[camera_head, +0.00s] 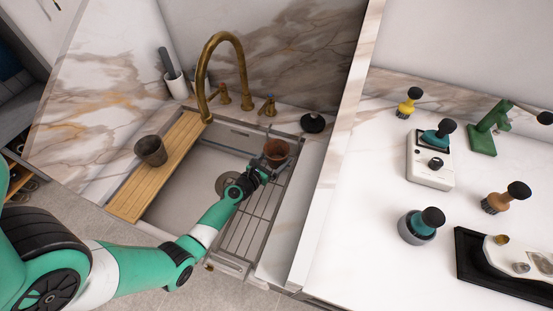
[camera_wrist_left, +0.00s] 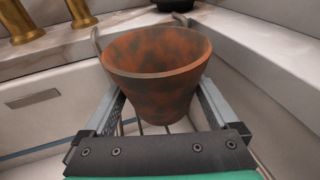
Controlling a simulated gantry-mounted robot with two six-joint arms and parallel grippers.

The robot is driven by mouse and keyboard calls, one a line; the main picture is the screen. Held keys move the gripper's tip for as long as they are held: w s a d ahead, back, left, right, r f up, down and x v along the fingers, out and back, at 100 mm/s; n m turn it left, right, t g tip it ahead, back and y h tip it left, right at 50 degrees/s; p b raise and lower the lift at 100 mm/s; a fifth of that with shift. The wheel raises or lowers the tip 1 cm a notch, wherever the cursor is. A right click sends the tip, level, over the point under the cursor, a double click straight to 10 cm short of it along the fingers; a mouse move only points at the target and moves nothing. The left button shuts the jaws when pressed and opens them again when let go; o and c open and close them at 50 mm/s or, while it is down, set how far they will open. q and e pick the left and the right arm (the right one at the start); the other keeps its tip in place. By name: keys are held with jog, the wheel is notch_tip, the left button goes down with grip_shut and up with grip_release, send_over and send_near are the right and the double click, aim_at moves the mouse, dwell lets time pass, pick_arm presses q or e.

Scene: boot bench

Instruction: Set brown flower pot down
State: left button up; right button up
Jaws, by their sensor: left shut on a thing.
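The brown flower pot (camera_head: 276,150) is a small rust-brown, mottled, empty pot held upright over the far end of the sink's wire rack. It fills the middle of the left wrist view (camera_wrist_left: 158,72), with one finger on each side of its body. My left gripper (camera_head: 265,164) is shut on the pot; its fingers also show in the left wrist view (camera_wrist_left: 158,112). Whether the pot's base touches the rack is hidden. A second, grey-brown pot (camera_head: 151,151) stands on the wooden board at the left of the sink. My right gripper is not in view.
The sink (camera_head: 193,172) has a wooden board (camera_head: 131,204) on its left and a wire rack (camera_head: 247,232) on its right. A brass faucet (camera_head: 243,72) rises behind. A black round item (camera_head: 312,123) sits at the back right corner. The right counter holds brushes and tools.

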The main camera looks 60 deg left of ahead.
pick_arm(q)
jog(key=shift+f+b, duration=0.4)
jog(key=shift+f, duration=0.05)
jog(key=o, duration=1)
jog(key=shift+r+p, duration=0.3)
jog(key=shift+r, duration=0.05)
jog(key=shift+s+d+r+p, duration=0.25)
jog(key=shift+s+p, duration=0.1)
jog(key=shift+s, duration=0.1)
jog(key=shift+s+d+r+p, duration=0.2)
jog(key=shift+s+r+p, duration=0.1)
jog(key=shift+s, duration=0.15)
jog(key=p+v, duration=0.1)
jog(key=v, duration=0.9)
jog(key=shift+f, duration=0.2)
